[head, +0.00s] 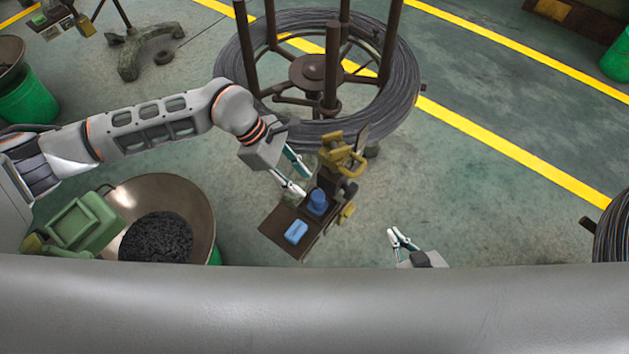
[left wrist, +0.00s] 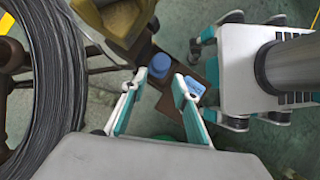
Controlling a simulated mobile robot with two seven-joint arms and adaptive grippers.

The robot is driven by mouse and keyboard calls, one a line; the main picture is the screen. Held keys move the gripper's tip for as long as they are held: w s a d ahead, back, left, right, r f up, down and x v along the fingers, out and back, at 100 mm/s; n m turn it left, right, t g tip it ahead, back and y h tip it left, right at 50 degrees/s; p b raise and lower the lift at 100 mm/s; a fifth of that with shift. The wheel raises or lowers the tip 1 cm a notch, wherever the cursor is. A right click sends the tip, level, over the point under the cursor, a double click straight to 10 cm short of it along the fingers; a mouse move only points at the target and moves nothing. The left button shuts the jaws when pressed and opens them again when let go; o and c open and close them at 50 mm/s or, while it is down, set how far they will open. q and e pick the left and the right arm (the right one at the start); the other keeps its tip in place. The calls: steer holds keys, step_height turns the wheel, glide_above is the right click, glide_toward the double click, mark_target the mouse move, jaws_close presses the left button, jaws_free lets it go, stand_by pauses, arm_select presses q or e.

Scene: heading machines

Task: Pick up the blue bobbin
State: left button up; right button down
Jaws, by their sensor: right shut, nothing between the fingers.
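The blue bobbin (head: 317,201) stands on a dark brown shelf (head: 273,227) beside a yellow-and-brown machine part. It also shows in the left wrist view (left wrist: 159,65), ahead of and between the fingertips. My left gripper (head: 307,185) is open and empty, with its fingertips just above and left of the bobbin in the head view. Whether the fingers touch the bobbin cannot be told. My right gripper (head: 394,234) is shut and empty, low and to the right, apart from the shelf.
A light blue box (head: 296,232) lies on the shelf near the bobbin. The yellow machine part (head: 340,155) rises close behind. A large wire coil (head: 396,110) on a stand is at the back. A metal bowl (head: 197,198) of dark pieces stands left. Open floor lies right.

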mark_target(314, 194)
arm_select(q)
steer(key=x, duration=0.3)
steer(key=shift+s+d, duration=0.15)
steer(key=shift+s, duration=0.05)
steer(key=shift+x, duration=2.25)
steer(key=shift+w, duration=0.15)
steer(key=c, duration=0.8)
